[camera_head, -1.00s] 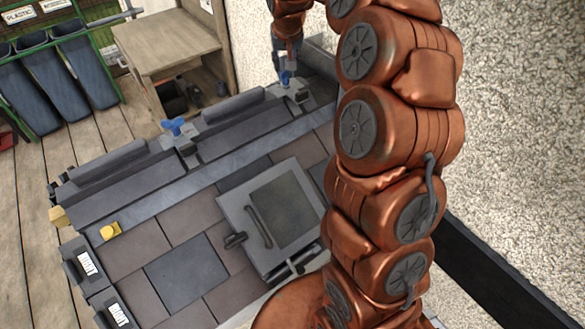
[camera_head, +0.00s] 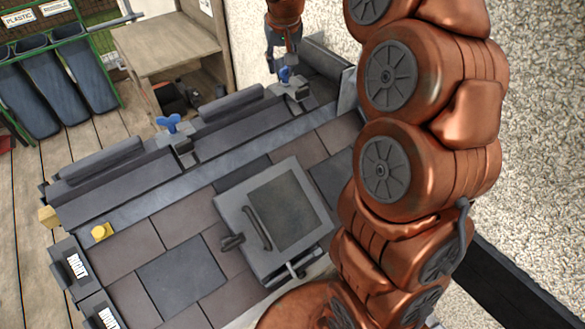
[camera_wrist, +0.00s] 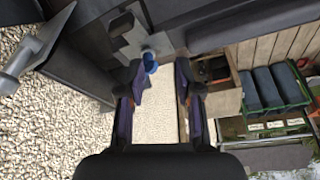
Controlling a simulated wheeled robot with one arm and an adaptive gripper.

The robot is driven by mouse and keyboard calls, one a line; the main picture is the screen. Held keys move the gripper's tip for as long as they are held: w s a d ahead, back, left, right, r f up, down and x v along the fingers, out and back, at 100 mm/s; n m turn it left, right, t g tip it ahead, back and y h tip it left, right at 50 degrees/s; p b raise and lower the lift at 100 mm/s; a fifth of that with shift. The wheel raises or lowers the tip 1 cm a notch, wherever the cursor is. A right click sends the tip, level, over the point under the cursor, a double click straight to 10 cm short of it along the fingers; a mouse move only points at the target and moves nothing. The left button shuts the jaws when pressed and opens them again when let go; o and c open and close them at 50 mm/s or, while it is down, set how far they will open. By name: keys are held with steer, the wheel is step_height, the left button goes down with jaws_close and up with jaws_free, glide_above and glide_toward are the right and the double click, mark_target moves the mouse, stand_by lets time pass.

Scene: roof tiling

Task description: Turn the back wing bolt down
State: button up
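Two blue wing bolts stand on dark clamps along the raised back rail. The far one (camera_head: 286,76) is at the rail's right end in the head view, close to the wall. The nearer one (camera_head: 172,124) stands at the rail's middle with its wings up. My gripper (camera_head: 283,58) is just above the far bolt in the head view. In the wrist view my gripper (camera_wrist: 158,82) has its two dark fingers spread apart with nothing between their tips. A blue wing bolt (camera_wrist: 150,62) shows just beyond the fingertips, nearer the left one. I cannot tell whether a finger touches it.
Dark and brown tiles (camera_head: 180,275) cover the board. A grey hinged frame with a handle (camera_head: 275,212) lies on them. A yellow knob (camera_head: 102,232) sits at the board's left. A wooden cabinet (camera_head: 170,45) and several bins (camera_head: 75,85) stand behind. A pebbled wall is on the right.

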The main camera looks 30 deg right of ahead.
steer(key=s+a+f+n+g+b, duration=0.1)
steer(key=s+a+f, duration=0.3)
steer(key=s, duration=0.7)
steer(key=s+a+f+n+g+b, duration=0.1)
steer(key=s+a+f+g+b, duration=0.1)
steer(key=s+f, duration=0.4)
steer(key=shift+s+a+f+y+b, duration=0.3)
steer(key=shift+s+a+b, duration=0.65)
steer(key=shift+s, duration=1.6)
steer(key=shift+s+d, duration=0.1)
